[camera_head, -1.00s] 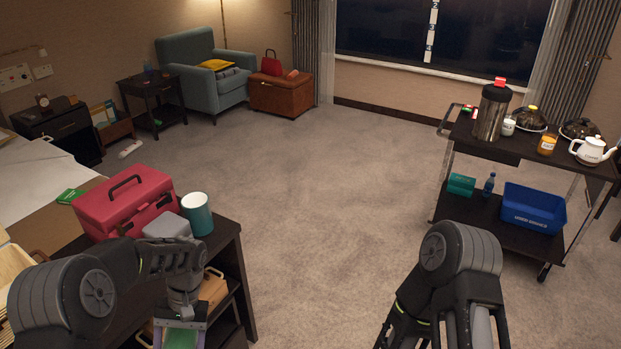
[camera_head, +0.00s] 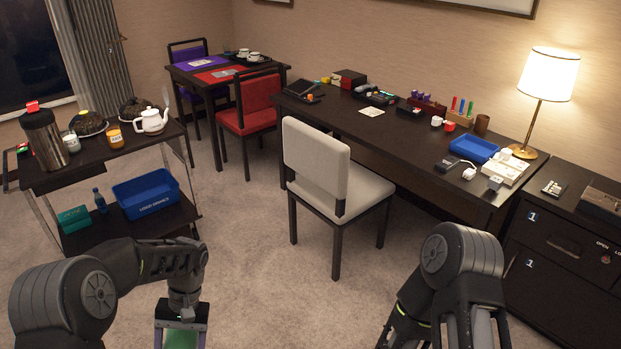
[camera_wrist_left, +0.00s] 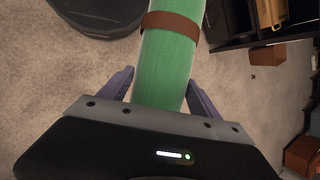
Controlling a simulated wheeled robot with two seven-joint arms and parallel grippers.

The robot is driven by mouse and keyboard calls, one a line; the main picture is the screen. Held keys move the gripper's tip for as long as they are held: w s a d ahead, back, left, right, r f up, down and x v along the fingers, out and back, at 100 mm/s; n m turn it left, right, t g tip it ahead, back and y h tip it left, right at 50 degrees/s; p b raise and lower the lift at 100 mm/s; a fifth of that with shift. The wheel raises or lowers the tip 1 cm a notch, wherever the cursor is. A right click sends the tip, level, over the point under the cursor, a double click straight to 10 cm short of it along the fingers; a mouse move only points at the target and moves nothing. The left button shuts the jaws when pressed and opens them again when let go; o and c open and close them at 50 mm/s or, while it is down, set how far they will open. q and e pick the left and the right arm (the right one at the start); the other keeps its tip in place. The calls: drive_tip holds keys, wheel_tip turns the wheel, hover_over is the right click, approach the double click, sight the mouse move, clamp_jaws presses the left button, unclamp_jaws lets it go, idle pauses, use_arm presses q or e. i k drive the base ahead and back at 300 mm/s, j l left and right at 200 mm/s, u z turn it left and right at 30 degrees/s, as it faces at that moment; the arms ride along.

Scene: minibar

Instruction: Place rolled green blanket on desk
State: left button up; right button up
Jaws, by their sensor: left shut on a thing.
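The rolled green blanket (camera_wrist_left: 165,65) with a brown strap is in my left gripper (camera_wrist_left: 160,92) in the left wrist view, with a finger on each side of it. In the head view only a small green part of the blanket (camera_head: 181,339) shows below my left gripper (camera_head: 181,325), at the bottom edge. The dark desk (camera_head: 395,137) stands along the wall at centre right, well beyond the grippers. My right arm is at the lower right of the head view, and its fingertips are not in view.
A white chair (camera_head: 335,175) stands before the desk. A blue tray (camera_head: 474,149), lamp (camera_head: 545,80) and small items occupy the desk, with bare patches between. A trolley (camera_head: 100,160) stands left, a dark cabinet (camera_head: 560,250) right. Carpet lies open between.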

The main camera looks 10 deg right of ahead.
sight(401, 128)
drive_tip(key=i+l+z, duration=0.1)
drive_tip(key=i+z, duration=0.15)
drive_tip(key=z, duration=0.2)
drive_tip(key=i+z, duration=0.3)
drive_tip(key=z, duration=0.15)
drive_tip(key=i+z, duration=0.25)
drive_tip(key=z, duration=0.2)
drive_tip(key=i+j+z, duration=0.2)
drive_tip(key=z, duration=0.25)
drive_tip(key=i+j+z, duration=0.15)
drive_tip(key=i+j, duration=0.4)
drive_tip(key=i+j+z, duration=0.1)
drive_tip(key=i+j, duration=0.4)
drive_tip(key=j, duration=0.25)
